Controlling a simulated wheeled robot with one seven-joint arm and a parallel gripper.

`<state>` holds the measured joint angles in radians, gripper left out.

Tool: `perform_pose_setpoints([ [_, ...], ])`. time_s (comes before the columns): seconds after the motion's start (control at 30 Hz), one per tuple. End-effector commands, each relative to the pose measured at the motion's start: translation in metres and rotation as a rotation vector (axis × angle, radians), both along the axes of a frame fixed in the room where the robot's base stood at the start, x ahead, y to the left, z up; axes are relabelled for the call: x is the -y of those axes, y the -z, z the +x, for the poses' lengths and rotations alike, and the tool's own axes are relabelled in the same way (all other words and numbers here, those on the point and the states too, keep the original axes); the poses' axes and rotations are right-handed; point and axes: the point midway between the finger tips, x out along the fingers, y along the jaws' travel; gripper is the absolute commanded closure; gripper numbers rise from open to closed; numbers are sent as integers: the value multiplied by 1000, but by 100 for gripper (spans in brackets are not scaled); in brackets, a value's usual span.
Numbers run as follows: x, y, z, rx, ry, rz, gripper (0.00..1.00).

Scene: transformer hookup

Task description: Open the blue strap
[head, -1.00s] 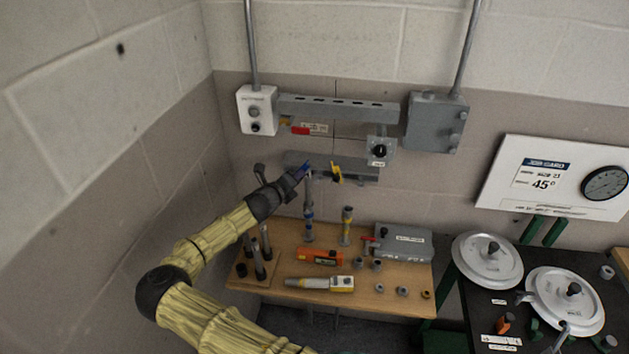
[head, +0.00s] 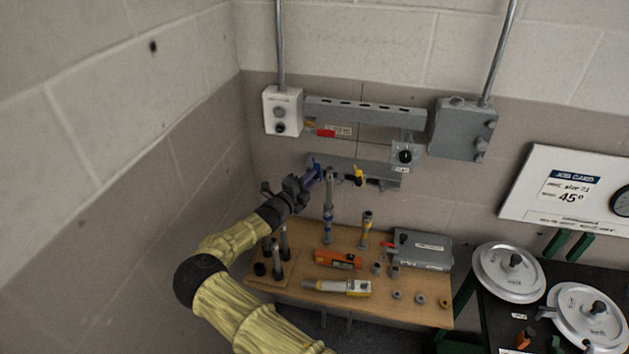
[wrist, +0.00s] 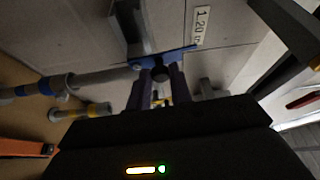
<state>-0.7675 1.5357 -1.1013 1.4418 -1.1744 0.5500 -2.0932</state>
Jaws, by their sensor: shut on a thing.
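The blue strap (head: 317,164) is at the left part of the lower grey wall bracket (head: 345,169), left of the yellow strap (head: 358,176). In the wrist view the blue strap (wrist: 178,54) runs across just beyond my fingertips. My gripper (head: 312,174) is at the strap, reaching in from the lower left. In the wrist view my gripper (wrist: 158,80) has its purple fingers either side of a dark round knob by the strap, and they are shut on it. The fingers partly hide the strap's lower side.
A grey post with a blue band (head: 327,215) stands just right of my gripper. A yellow-banded post (head: 366,230) stands on the wooden table (head: 300,295), with an orange tool (head: 338,260) and a grey case (head: 422,250). The wall is close on the left.

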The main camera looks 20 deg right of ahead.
Motion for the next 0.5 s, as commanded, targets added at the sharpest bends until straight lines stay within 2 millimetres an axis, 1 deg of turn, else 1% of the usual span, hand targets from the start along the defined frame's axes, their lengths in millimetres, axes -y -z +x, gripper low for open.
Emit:
perform_pose_setpoints([
  [0.2,-3,2,0,-40,-2,-72,100],
  [0.5,-4,2,0,-53,-2,-94,100],
])
